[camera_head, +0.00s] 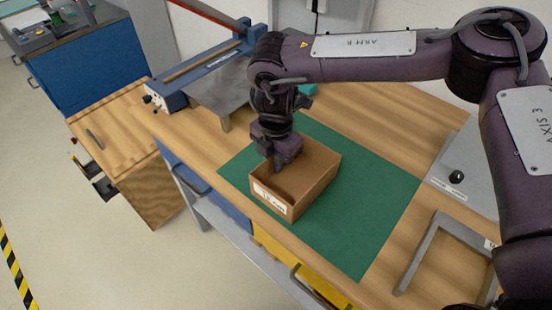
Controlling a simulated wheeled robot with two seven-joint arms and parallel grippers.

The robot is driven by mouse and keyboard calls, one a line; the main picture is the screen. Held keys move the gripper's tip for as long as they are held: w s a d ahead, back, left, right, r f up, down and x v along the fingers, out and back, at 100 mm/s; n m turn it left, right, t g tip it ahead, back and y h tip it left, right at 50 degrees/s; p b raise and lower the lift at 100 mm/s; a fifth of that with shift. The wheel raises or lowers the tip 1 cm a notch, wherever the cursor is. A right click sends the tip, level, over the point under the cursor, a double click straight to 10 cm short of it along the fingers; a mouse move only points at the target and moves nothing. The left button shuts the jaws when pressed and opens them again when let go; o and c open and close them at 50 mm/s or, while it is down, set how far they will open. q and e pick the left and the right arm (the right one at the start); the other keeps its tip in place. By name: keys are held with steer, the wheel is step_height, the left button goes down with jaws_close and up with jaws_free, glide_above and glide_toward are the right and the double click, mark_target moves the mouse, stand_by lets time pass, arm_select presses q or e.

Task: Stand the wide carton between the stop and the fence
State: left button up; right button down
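A brown open-topped carton (312,187) with a white label on its near side sits on a green mat (375,215) on the wooden bench. My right gripper (283,163) points down at the carton's left part, its fingers over or at the left wall. The arm and the dark gripper body hide part of that wall, and I cannot tell whether the fingers are closed on it. A grey angled metal frame (416,258) lies at the right of the bench. I cannot tell which parts are the stop and the fence. My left gripper is out of view.
A blue machine with a long bar (205,66) and a grey metal plate stands at the back left of the bench. A grey panel with a black knob (456,177) is at the right. The mat is clear to the right and front of the carton.

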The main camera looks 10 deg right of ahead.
steer(key=shift+f, duration=0.15)
steer(key=c, duration=1.6)
jaws_free()
steer(key=shift+c, duration=0.2)
step_height(320, 180, up, 12)
steer(key=shift+r, duration=0.2)
